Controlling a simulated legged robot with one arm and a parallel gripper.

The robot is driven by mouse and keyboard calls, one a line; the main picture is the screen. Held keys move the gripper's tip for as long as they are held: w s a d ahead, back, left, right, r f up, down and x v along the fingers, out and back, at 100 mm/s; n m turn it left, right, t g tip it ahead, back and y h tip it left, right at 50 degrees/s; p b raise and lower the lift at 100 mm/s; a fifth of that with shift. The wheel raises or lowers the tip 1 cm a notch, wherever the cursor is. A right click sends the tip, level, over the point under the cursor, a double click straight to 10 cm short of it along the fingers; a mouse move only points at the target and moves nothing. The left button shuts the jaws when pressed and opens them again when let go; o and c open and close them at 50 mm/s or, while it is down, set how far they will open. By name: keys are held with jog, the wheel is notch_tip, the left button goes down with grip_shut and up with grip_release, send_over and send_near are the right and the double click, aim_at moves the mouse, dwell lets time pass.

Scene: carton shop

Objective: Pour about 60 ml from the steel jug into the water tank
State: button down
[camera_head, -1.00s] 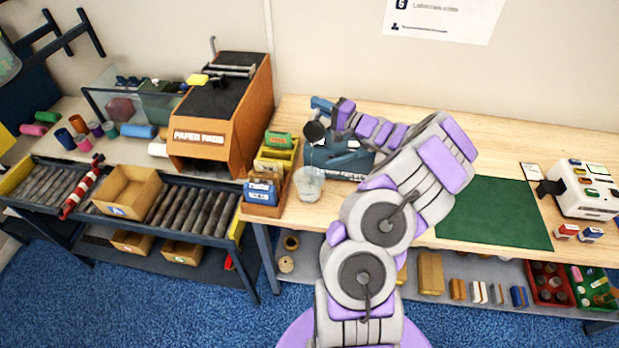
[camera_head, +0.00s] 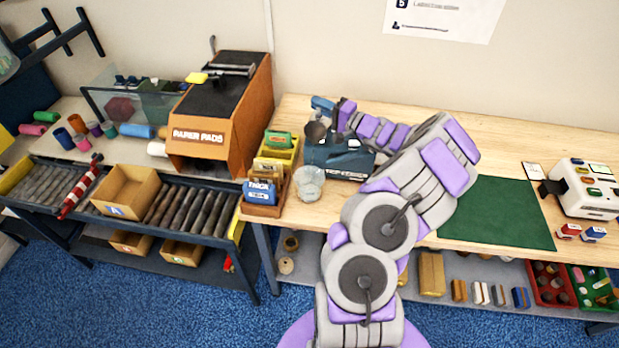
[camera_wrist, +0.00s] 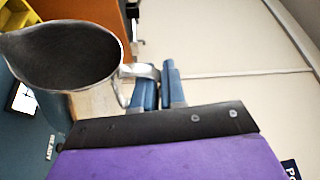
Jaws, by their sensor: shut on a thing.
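The steel jug (camera_head: 316,133) is above the left end of the dark teal machine (camera_head: 340,158) in the head view. My gripper (camera_head: 323,108) is shut on the jug's handle. In the wrist view the jug (camera_wrist: 70,60) shows its wide mouth and dark inside, with the spout toward the left; the blue fingers (camera_wrist: 158,88) are at its handle. The level inside the jug cannot be read. No part is clearly marked as the water tank; a clear round vessel (camera_head: 309,184) stands in front of the machine's left end. No stream of water shows.
A green mat (camera_head: 495,212) and a white machine (camera_head: 588,190) are to the right. Bare bench top lies behind my arm.

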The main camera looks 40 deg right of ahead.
jog(key=shift+d+r+p, duration=0.15)
jog(key=shift+r+p, duration=0.1)
jog(key=shift+p, duration=0.5)
jog(key=w+d+m+p, duration=0.1)
jog(key=p, duration=0.1)
jog(key=d+r+m+g+p, duration=0.1)
jog(key=m+p, duration=0.1)
jog(key=p, duration=0.1)
jog(key=shift+w, duration=0.4)
jog(key=shift+w+d+f+m+p, duration=0.1)
jog(key=shift+d+f+m+p, duration=0.1)
jog(key=shift+m+p, duration=0.25)
jog(key=shift+f+g, duration=0.15)
jog(key=shift+g, duration=0.15)
jog(key=shift+w+d+m+p, duration=0.2)
jog(key=shift+m+p, duration=0.1)
jog(key=shift+m, duration=0.15)
